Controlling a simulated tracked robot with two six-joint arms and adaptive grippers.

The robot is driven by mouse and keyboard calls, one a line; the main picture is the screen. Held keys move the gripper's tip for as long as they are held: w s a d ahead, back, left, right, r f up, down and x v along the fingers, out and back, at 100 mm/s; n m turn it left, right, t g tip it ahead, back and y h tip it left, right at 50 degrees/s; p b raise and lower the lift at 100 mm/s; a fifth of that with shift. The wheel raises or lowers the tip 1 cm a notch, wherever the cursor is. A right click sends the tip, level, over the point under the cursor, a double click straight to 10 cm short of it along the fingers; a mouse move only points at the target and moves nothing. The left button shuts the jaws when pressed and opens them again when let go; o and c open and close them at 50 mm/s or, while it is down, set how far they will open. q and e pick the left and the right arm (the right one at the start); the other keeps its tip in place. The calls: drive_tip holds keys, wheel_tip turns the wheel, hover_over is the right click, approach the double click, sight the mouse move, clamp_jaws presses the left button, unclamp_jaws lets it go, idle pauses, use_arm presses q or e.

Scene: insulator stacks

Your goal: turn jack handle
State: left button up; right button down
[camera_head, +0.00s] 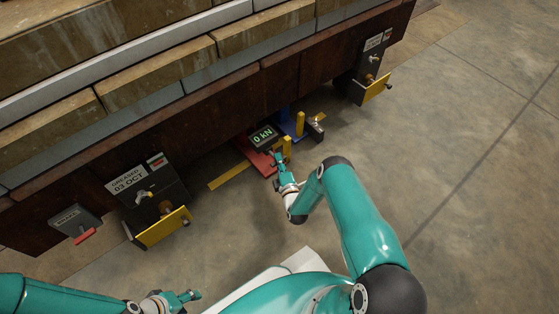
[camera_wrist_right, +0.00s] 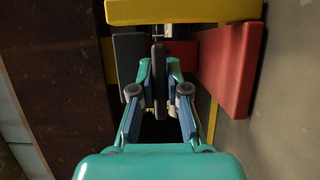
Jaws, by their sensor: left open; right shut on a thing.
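The jack (camera_head: 284,122) stands low at the foot of the dark beam, with a blue body and a display (camera_head: 263,136) reading 0 kN. My right gripper (camera_head: 276,158) reaches down beside it. In the right wrist view its fingers (camera_wrist_right: 158,88) are shut on a dark upright bar, which looks like the jack handle (camera_wrist_right: 158,60). The handle is mostly hidden in the head view. My left gripper (camera_head: 192,296) is open and empty at the lower left, well away from the jack.
A red plate (camera_head: 254,156) and yellow posts (camera_head: 300,123) stand close around the jack. Dark boxes with yellow plates stand along the beam, one at the left (camera_head: 164,228) and one at the right (camera_head: 378,87). Concrete floor (camera_head: 470,190) is clear at the right.

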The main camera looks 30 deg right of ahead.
drive_tip(key=shift+m, duration=0.3)
